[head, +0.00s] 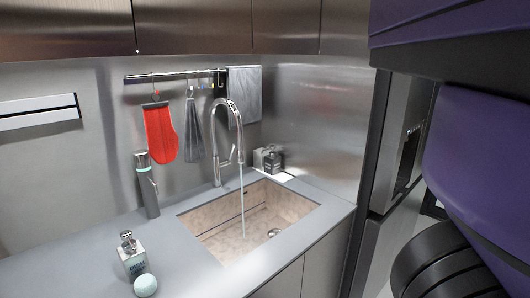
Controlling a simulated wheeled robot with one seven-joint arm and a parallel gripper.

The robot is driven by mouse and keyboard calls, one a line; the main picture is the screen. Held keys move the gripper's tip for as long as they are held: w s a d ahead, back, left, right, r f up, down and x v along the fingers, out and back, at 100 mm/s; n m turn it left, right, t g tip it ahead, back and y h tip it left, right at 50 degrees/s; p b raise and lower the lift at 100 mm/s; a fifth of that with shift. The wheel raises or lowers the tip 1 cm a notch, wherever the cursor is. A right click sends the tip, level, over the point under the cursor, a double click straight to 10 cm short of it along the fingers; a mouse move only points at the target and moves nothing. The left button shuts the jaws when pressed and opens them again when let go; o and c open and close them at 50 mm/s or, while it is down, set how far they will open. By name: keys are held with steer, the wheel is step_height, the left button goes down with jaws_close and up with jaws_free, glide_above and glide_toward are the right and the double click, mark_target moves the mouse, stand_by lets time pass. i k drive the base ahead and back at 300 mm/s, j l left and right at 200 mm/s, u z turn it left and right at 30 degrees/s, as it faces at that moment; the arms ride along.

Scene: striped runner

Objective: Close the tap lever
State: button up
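A chrome gooseneck tap (215,140) stands at the back edge of the sink (195,225), on the grey counter. A thin stream of water (242,200) runs from its spout down into the sink basin. A small lever (228,161) seems to stick out to the right from the lower part of the tap; its exact angle is too small to tell. My gripper is not in view. Purple and dark parts of my arm fill the right side of the picture, well apart from the tap.
A dark bottle (147,185) stands left of the tap. A soap dispenser (131,258) and a pale round item (145,285) sit on the front counter. A red mitt (160,132) and cloths hang from a rail (175,75). Small containers (268,160) stand behind the sink.

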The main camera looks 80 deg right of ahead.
mark_target(234, 146)
steer(key=z, duration=1.6)
